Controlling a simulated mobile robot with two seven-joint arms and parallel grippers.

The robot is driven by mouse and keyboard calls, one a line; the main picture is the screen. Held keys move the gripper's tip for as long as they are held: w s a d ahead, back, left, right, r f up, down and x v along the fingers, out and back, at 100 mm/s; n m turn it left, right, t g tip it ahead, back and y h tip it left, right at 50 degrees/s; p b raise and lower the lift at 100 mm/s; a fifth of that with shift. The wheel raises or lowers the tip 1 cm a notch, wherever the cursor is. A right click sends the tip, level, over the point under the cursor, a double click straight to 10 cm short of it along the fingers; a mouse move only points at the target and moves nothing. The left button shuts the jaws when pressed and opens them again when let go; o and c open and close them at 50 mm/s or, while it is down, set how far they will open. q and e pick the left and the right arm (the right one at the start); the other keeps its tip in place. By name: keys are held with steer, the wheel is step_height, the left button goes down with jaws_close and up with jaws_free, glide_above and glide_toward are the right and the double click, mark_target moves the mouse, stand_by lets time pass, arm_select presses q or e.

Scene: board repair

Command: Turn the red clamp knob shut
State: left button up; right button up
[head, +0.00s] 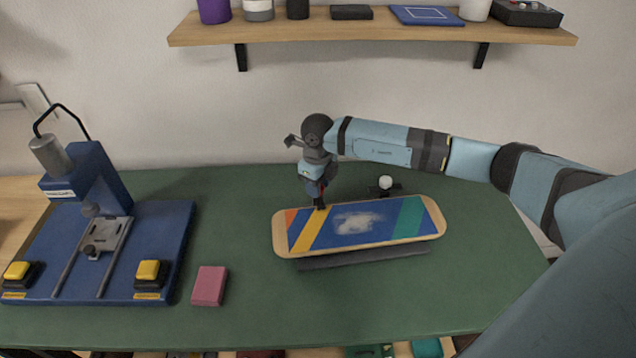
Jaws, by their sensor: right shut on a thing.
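My right gripper (320,204) reaches down from above at the back left part of a skateboard deck (412,218). It is shut, and a small bit of red, the clamp knob (323,188), shows at its fingers. Most of the knob is hidden by the gripper, so I cannot tell how far it is turned. The deck has orange, yellow, blue and teal bands and a pale worn patch (358,222) in the middle. It lies tilted on a dark support (365,258). My left gripper is not in view.
A blue press (180,225) with two yellow buttons stands at the left. A dark wheel part with a white wheel (385,182) is behind the deck. A wall shelf (350,32) holds several items. The green mat (240,200) is clear between press and deck.

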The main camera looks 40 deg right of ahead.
steer(key=shift+m, duration=0.3)
stand_by(0.4)
steer(key=o, duration=0.9)
steer(key=shift+r, duration=0.1)
steer(key=shift+r, duration=0.3)
step_height(320, 180, up, 13)
